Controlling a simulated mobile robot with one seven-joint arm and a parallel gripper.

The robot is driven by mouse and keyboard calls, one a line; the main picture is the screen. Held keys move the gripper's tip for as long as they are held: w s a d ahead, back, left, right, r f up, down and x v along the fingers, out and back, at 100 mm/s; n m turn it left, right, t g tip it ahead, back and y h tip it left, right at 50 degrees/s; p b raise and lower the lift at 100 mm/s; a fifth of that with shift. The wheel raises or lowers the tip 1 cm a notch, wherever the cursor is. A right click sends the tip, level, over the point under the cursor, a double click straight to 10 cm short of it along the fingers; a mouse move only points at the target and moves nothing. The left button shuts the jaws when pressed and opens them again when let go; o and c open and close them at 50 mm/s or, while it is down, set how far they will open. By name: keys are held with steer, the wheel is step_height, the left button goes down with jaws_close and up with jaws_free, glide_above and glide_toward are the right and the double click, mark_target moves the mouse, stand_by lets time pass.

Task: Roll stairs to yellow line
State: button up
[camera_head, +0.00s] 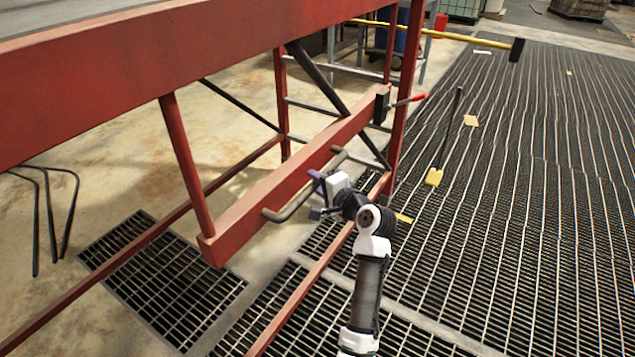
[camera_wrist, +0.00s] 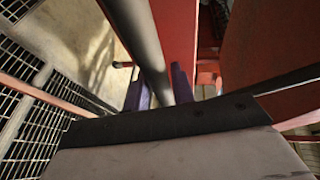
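The stairs are a large red metal frame (camera_head: 120,75) that fills the upper left of the head view. A grey bar handle (camera_head: 285,209) runs along the stairs' lower red beam, and it also shows in the wrist view (camera_wrist: 146,45). My gripper (camera_head: 321,184) is at the handle's right part. In the wrist view its purple fingers (camera_wrist: 160,90) lie on both sides of the bar, close against it, and it looks shut on the handle. A short yellow strip (camera_head: 403,217) shows on the grating just right of the stairs; I cannot tell whether it is the yellow line.
Dark floor grating (camera_head: 540,200) spreads to the right, mostly clear. A thin dark pole with a yellow foot (camera_head: 434,177) stands on it. A yellow bar with a black end (camera_head: 470,38) crosses at the top. A red-handled lever (camera_head: 408,100) sits at the beam's far end.

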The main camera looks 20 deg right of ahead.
jaws_close()
steer(key=shift+s+a+f+p, duration=0.1)
steer(key=shift+s+a+p, duration=0.35)
steer(key=shift+a+p, duration=0.15)
steer(key=shift+s+a, duration=0.15)
jaws_free()
steer(key=o, duration=0.4)
